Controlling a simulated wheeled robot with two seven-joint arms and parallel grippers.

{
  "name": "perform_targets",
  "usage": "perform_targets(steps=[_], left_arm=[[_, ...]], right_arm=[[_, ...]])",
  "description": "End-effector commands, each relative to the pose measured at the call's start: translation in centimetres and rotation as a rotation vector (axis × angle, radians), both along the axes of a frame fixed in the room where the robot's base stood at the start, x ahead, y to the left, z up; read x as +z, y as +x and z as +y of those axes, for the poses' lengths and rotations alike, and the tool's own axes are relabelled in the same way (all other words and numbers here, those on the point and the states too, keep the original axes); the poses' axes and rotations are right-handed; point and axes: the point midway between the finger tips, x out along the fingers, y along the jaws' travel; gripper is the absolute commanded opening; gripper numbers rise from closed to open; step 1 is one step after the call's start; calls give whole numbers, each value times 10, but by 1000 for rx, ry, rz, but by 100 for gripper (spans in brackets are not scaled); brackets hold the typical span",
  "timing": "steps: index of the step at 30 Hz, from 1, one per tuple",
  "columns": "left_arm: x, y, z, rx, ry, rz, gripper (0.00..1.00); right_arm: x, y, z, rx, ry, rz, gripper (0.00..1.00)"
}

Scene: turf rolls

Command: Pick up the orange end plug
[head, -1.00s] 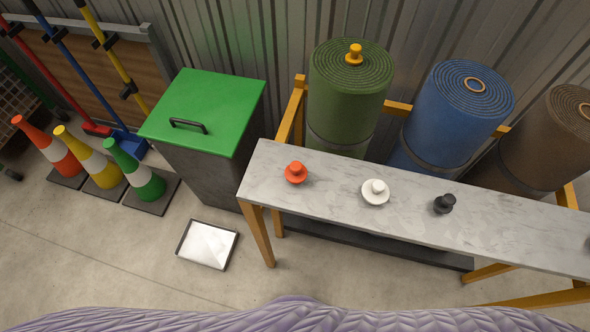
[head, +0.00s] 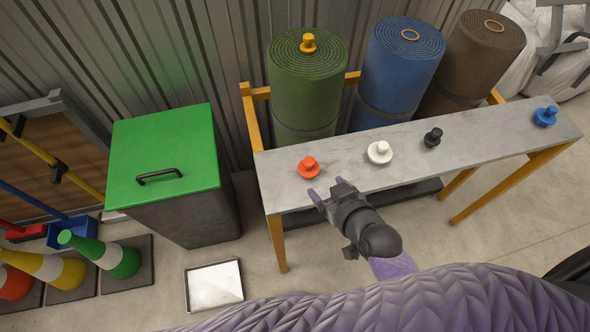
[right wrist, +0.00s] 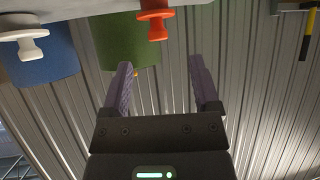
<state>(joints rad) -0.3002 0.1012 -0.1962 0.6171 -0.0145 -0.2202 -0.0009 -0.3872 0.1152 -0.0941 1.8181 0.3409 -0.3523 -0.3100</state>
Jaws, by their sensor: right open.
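The orange end plug (head: 308,167), red-orange with a knob on a round flange, stands on the grey bench top (head: 480,131) near its left end. It also shows in the right wrist view (right wrist: 155,18), at the top edge beyond the fingers. My right gripper (head: 325,190) is open and empty at the bench's front edge, just in front of the plug and apart from it. Its two fingers also show in the right wrist view (right wrist: 161,75) with a gap between them. My left gripper is not in view.
A white plug (head: 379,152), black plug (head: 433,137) and blue plug (head: 545,116) stand farther right on the bench. Green (head: 308,85), blue (head: 398,70) and brown (head: 482,55) rolls stand behind it; a yellow plug (head: 308,43) sits on the green one. A green-lidded bin (head: 165,160) stands left.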

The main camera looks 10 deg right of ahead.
Motion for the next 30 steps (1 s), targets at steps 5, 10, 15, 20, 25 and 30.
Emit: perform_targets(steps=[5,10,15,20,25,30], left_arm=[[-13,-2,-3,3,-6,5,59],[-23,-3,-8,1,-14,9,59],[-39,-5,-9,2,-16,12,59],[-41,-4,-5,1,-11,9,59],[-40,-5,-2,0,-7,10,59],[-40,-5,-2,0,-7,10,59]], right_arm=[[-5,27,6,2,5,-28,78],[-17,50,10,2,5,-26,78],[-30,83,14,1,6,-23,78],[-33,93,16,2,3,-23,78],[-31,93,16,2,3,-23,74],[-31,93,16,2,3,-23,38]])
